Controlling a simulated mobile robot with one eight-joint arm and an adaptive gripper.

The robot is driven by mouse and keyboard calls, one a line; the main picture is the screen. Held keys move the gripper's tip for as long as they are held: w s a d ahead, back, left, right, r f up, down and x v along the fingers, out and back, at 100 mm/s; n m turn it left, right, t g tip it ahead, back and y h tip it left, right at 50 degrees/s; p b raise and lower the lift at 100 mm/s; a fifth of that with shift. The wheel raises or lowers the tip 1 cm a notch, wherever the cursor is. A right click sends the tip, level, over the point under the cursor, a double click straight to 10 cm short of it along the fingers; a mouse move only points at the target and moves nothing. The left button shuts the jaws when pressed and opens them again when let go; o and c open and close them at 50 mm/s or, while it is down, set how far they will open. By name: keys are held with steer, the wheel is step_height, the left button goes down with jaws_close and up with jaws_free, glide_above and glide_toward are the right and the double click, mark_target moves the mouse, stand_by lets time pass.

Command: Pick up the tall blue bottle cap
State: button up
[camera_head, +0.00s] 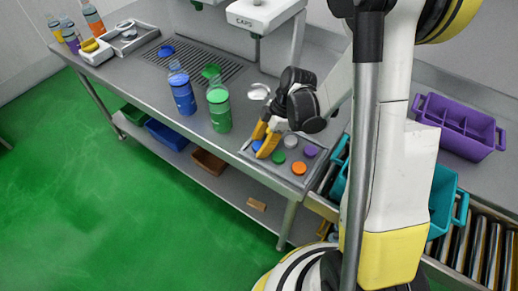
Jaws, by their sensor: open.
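A blue cap (257,145) sits at the left end of a grey tray (284,177) on the steel bench, partly hidden by my gripper. My gripper (253,151) points down there with its yellow fingers open, one on each side of the blue cap in this view. I cannot tell whether they touch it or how high above the tray they are. A green cap (278,157), an orange cap (299,168), a white cap (291,141) and a purple cap (311,151) are in the same tray.
A blue bottle (182,93) and a green bottle (219,108) stand on the bench left of my gripper. A dispenser marked CAPS (262,14) stands behind. A purple crate (460,127) and a teal crate (444,200) are at the right.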

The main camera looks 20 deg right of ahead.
steer(key=shift+c, duration=0.2)
steer(key=c, duration=0.4)
steer(key=shift+r, duration=0.1)
